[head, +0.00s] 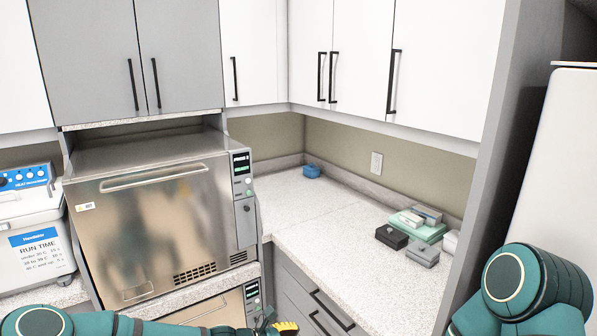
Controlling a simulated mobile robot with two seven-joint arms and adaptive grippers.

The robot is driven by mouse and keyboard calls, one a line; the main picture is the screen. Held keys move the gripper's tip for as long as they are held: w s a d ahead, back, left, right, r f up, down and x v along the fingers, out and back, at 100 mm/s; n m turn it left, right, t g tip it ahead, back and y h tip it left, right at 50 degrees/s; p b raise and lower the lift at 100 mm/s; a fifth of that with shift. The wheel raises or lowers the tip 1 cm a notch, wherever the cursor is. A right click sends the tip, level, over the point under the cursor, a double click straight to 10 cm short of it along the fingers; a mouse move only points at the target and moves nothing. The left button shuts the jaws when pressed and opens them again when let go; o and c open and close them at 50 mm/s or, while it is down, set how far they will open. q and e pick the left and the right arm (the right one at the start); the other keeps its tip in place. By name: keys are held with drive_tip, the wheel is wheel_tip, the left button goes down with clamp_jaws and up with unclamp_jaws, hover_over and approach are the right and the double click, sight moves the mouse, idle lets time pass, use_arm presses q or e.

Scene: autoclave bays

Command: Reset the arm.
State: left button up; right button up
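My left arm runs in from the left along the bottom edge, in front of the autoclaves. The dark and yellow tip of my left gripper (282,328) shows at the bottom edge, in front of the lower unit's right side. Most of it is cut off, so I cannot see how its fingers stand. My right arm (524,290) is bent at the bottom right, beside the counter's end. Its gripper is out of view.
A closed steel autoclave (160,215) stands above a second unit (213,309). A blue-and-white device (30,240) is at left. The corner counter (325,235) holds a blue item (311,171) and several small boxes at right. Cabinets (345,60) hang above.

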use_arm(q)
drive_tip(key=s+f+m+g+y+b, duration=0.1)
drive_tip(key=s+f+m+g+y, duration=0.2)
drive_tip(key=s+f+m, duration=0.45)
drive_tip(key=s+a+f+m+y+b, duration=0.1)
drive_tip(key=s+a+f+m+y, duration=0.1)
drive_tip(key=s+a+f+m, duration=0.2)
drive_tip(key=s+a+f+m+y+b, duration=0.2)
drive_tip(key=s+a+f+m+y, duration=0.1)
drive_tip(key=s+m, duration=0.6)
drive_tip(key=s+a+f, duration=0.1)
drive_tip(key=s+a, duration=0.1)
drive_tip(key=shift+a+f+y, duration=0.25)
drive_tip(key=shift+a+y, duration=0.05)
drive_tip(key=shift+a, duration=0.05)
